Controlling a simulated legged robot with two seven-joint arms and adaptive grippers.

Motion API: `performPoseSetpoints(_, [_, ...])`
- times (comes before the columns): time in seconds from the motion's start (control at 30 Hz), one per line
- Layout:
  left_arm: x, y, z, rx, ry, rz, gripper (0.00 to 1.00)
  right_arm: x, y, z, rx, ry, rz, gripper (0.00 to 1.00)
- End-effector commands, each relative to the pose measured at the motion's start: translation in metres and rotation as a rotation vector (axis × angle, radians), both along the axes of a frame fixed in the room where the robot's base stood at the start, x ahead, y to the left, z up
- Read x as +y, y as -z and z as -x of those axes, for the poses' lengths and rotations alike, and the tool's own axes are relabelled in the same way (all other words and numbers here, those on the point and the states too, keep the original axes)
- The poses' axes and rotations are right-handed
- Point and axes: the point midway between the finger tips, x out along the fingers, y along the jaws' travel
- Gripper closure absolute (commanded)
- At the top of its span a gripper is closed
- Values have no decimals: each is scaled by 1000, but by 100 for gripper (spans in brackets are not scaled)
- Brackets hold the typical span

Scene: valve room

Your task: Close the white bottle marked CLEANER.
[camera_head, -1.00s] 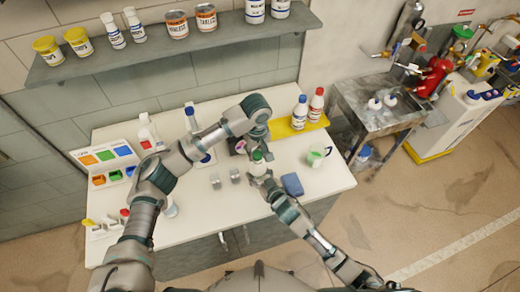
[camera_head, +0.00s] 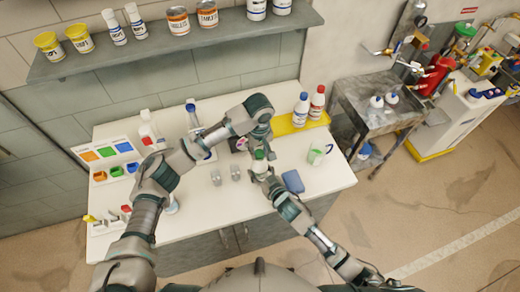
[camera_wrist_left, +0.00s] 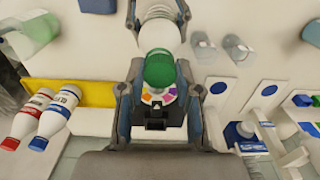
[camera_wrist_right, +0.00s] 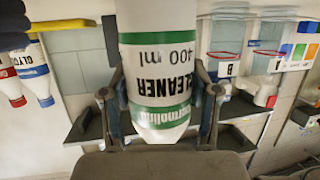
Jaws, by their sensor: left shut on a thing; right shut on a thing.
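The white bottle marked CLEANER (camera_wrist_right: 160,65), with green bands and "400 ml", is held in my right gripper (camera_wrist_right: 160,110), which is shut on it above the table. In the right wrist view its label is upside down. The green cap (camera_wrist_left: 160,68) is in my left gripper (camera_wrist_left: 158,82), which is shut on it. The cap lines up with the bottle (camera_wrist_left: 160,35) in the left wrist view. In the head view the left gripper (camera_head: 260,140) is directly above the right gripper (camera_head: 259,168). The bottle's mouth is hidden, so I cannot tell whether the cap is seated.
The white table (camera_head: 210,222) carries two small clear glasses (camera_head: 225,175), a blue block (camera_head: 293,181) and a pitcher with green liquid (camera_head: 317,154). Blue- and red-capped bottles (camera_head: 301,110) stand on a yellow tray (camera_head: 284,127). A sorting box (camera_head: 112,157) is at left. A shelf (camera_head: 180,50) hangs behind.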

Motion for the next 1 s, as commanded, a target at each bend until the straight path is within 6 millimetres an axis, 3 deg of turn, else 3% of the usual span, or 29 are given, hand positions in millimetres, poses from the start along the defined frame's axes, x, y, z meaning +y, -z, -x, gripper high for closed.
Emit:
performPoseSetpoints(0.27, [-3, 2, 1, -1, 91, -2, 80, -3, 2, 1, 3, 0, 1, 100])
performPoseSetpoints(0.37, [-1, 2, 3, -3, 290, 0, 80, -2, 2, 1, 3, 1, 2, 100])
performPoseSetpoints(0.83, [11, 3, 7, -12, 1566, 2, 79, -1, 2, -1, 5, 5, 5, 100])
performPoseSetpoints(1.0, [8, 3, 8, -10, 1544, 4, 80, -2, 2, -1, 6, 4, 2, 100])
